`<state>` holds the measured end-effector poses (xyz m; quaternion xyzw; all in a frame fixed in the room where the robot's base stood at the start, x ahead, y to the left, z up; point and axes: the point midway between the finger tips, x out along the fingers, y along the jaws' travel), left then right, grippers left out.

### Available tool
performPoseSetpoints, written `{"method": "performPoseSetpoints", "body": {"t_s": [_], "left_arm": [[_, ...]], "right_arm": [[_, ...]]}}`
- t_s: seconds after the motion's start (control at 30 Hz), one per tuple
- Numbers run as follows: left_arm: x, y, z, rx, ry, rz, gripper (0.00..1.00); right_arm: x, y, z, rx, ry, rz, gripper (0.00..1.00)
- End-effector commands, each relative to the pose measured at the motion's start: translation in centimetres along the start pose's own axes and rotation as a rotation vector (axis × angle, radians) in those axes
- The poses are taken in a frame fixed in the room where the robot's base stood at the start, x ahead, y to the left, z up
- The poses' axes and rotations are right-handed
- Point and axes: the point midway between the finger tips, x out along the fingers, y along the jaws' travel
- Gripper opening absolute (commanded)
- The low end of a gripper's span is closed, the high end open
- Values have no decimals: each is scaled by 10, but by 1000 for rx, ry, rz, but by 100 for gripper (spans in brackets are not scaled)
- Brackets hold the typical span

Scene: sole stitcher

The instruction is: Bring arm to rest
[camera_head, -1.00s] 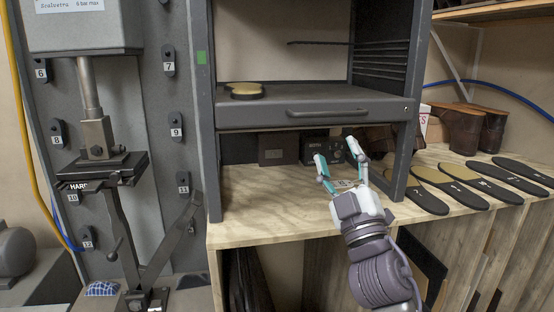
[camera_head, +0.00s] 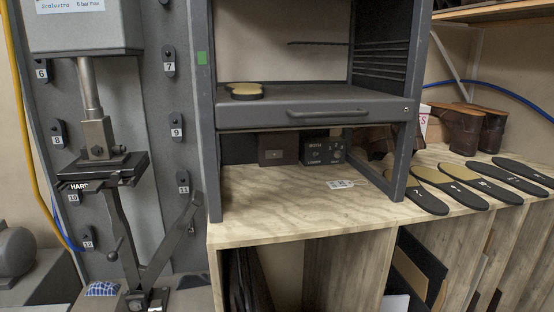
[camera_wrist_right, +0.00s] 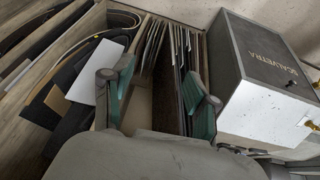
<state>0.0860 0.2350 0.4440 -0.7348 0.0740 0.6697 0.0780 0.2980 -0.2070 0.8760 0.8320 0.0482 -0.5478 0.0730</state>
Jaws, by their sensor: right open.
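My right gripper (camera_wrist_right: 158,103) shows in the right wrist view, its two teal-padded fingers spread apart with nothing between them. It hangs over an open bin of upright dark sheets (camera_wrist_right: 165,50), and I cannot tell the distance to them. Neither of my arms shows in the head view now. My left gripper is in no frame.
A grey cabinet (camera_head: 300,118) with a handled drawer stands on the wooden workbench (camera_head: 265,215). A press (camera_head: 100,165) stands at the left. A grey box (camera_wrist_right: 255,65) is right of the gripper in the wrist view.

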Motion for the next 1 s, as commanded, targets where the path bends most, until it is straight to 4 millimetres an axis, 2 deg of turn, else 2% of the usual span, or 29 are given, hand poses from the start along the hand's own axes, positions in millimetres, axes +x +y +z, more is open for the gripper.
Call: {"method": "performPoseSetpoints", "body": {"t_s": [0.03, 0.1, 0.17, 0.33, 0.57, 0.67, 0.8, 0.87, 1.0], "left_arm": [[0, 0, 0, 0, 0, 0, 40], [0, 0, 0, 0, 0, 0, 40], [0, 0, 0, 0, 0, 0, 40], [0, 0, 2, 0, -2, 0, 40], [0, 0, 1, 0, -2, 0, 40], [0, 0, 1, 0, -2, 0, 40], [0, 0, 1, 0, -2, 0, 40], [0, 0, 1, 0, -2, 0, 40], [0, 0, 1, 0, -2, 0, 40]], "right_arm": [[-3, -3, 18, 5, -49, -18, 59], [-7, -8, 40, 10, -113, -42, 59], [14, -8, 37, 7, -108, -38, 59], [59, -12, 45, 5, -124, -40, 59], [135, -18, 76, -1, -158, -46, 59], [177, -23, 101, -5, -178, -49, 59], [234, -28, 151, -11, -210, -53, 59], [254, -30, 175, -14, -223, -55, 59], [290, -34, 238, -23, -256, -59, 59]]}}
